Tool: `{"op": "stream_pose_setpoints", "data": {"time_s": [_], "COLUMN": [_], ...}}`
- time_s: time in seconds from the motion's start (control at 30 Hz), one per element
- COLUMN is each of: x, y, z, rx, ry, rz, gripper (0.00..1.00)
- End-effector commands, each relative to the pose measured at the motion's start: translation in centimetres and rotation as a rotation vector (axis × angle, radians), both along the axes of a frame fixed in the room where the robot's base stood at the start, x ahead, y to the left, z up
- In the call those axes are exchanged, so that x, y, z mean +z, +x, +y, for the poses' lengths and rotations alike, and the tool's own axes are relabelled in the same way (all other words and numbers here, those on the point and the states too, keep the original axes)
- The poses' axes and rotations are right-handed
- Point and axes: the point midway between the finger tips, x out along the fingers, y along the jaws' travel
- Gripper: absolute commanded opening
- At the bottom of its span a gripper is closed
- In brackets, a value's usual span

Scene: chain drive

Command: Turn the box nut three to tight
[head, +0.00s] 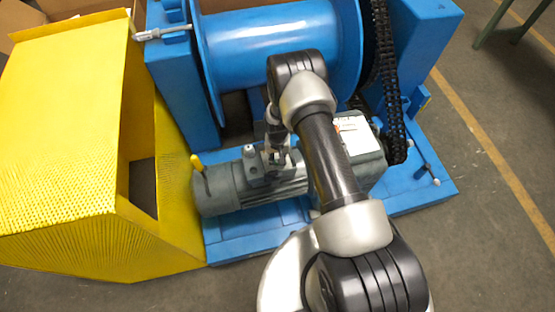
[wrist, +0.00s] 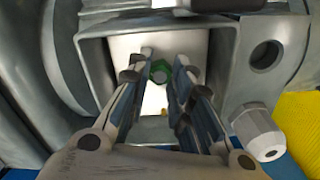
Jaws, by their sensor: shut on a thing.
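The motor's terminal box (wrist: 262,92) is open in the wrist view, with a pale plate inside. A green nut (wrist: 160,72) sits inside it, between my fingertips. My gripper (wrist: 161,78) reaches into the box and is shut on this nut. A small brass-coloured piece (wrist: 163,112) shows below the nut, partly between the fingers. In the head view my gripper (head: 276,150) is over the box (head: 256,170) on top of the grey motor (head: 225,190). The nut is hidden there. I cannot tell how tight it is.
A grey cable gland (wrist: 258,132) sticks out beside the box, close to my fingers. The blue drum (head: 265,45) stands behind the motor, with a black chain (head: 385,80) at right. A yellow guard (head: 60,120) stands at left. Open floor (head: 490,90) lies at right.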

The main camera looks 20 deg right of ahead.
Motion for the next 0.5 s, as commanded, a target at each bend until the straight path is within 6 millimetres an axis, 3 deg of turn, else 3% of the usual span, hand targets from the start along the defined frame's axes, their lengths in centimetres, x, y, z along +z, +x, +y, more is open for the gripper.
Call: {"op": "stream_pose_setpoints", "data": {"time_s": [0.5], "x": [0.14], "y": [0.06], "z": [-0.01], "rx": [-0.491], "ry": [0.0], "rz": [0.0], "gripper": [0.0]}}
